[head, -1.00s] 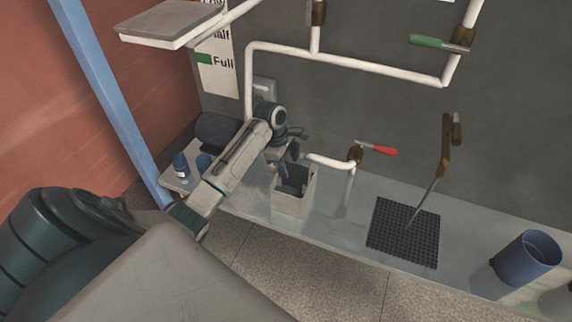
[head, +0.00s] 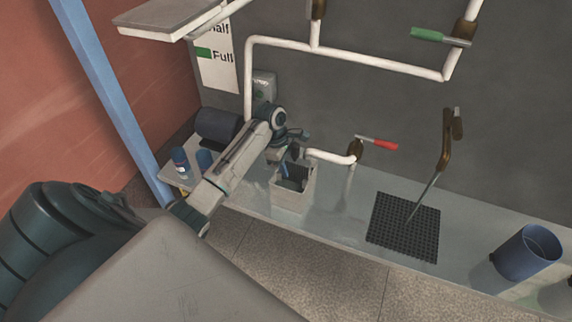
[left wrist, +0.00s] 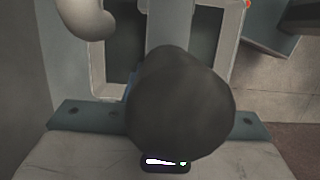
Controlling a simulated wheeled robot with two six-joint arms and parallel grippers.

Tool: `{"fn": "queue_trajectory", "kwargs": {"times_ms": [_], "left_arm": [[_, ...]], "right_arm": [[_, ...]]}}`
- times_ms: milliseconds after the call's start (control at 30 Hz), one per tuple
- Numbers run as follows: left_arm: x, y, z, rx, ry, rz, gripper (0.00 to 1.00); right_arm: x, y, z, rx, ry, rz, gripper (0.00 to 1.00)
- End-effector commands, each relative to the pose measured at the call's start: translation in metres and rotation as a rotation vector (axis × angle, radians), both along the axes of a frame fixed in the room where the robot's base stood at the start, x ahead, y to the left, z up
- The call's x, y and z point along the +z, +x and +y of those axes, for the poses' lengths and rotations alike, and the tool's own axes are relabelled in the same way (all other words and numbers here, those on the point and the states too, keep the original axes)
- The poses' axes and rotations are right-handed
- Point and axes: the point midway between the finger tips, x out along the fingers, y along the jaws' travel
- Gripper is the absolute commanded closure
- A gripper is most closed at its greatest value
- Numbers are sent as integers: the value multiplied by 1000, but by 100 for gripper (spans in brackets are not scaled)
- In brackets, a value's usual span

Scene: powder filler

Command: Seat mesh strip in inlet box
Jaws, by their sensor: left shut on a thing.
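The inlet box (head: 291,199) is a pale, open-topped box on the grey ledge, below a white pipe outlet. My left gripper (head: 287,170) is over its opening, pointing down, and is shut on the dark mesh strip (head: 298,173). The strip shows at the mouth of the box; its lower end is hidden, so I cannot tell how deep it sits. In the left wrist view, the light rim of the inlet box (left wrist: 98,75) shows, and a dark round part blocks the middle, hiding the fingertips and strip. My right gripper is not in view.
A white pipe (head: 330,157) with a red-handled valve (head: 378,143) is close to the right of the box. A dark grid mat (head: 403,230) and a blue bucket (head: 526,254) are farther right. Blue bottles (head: 181,163) stand left.

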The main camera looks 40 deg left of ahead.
Motion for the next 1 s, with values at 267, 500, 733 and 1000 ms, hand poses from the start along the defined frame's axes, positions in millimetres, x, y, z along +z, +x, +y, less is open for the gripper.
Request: {"fn": "queue_trajectory", "kwargs": {"times_ms": [267, 500, 733, 1000], "left_arm": [[-8, 0, 0, 0, 1, 1, 100], [-13, 0, 1, 0, 2, 1, 75], [-13, -1, 1, 0, 2, 4, 51], [-14, -2, 1, 0, 2, 6, 51]], "right_arm": [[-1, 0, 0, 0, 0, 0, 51], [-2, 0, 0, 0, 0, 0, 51], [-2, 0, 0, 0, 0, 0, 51], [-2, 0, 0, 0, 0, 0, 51]]}}
